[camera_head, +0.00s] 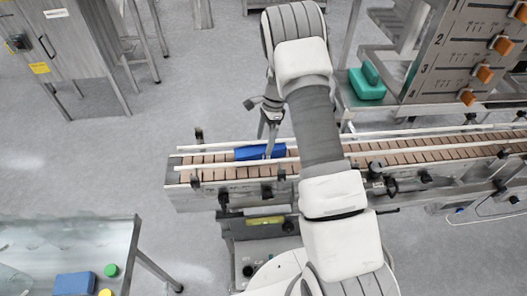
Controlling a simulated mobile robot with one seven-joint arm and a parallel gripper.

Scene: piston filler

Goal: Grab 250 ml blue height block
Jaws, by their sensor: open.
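A blue block (249,153) lies on the conveyor belt, between the guide rails, left of my arm. My gripper (268,146) points down at the right part of this block, with its fingertips at or just above it. The jaws are open; I cannot tell whether a finger touches the block. Another blue block (75,284) lies on the table at the bottom left. No volume marking is readable on either block.
The conveyor (215,173) runs across the view with rails along both sides. Teal blocks (367,84) rest on a shelf behind it, beside a steel panel (462,55) with orange knobs. Green (111,270) and yellow (105,293) round pieces are on the bottom-left table.

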